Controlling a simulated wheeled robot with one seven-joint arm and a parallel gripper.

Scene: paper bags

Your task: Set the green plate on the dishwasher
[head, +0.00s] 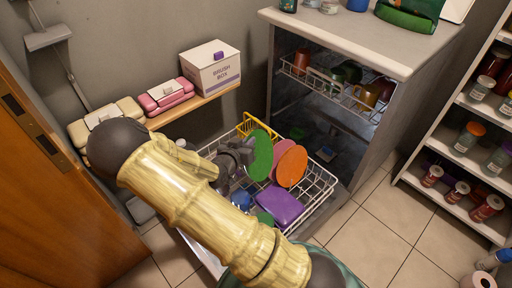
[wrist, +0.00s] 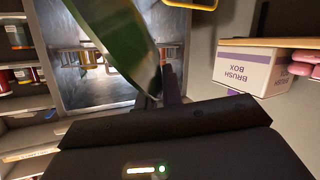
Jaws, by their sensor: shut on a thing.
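The green plate (head: 260,155) stands on edge above the pulled-out lower rack (head: 322,195) of the dishwasher in the head view. In the wrist view the green plate (wrist: 118,40) is large, close and tilted. My gripper (head: 243,156) is shut on the plate's edge; its dark fingers also show in the wrist view (wrist: 160,95). Whether the plate touches the rack cannot be told. The dishwasher (head: 372,150) is open, with a pale flat top (head: 350,38).
Pink (head: 283,150) and orange (head: 293,167) plates and a purple container (head: 280,208) are in the rack. A green bag (head: 410,15) and several items occupy the top's back; its front is clear. A brush box (head: 211,70) is left, jar shelves (head: 465,150) right.

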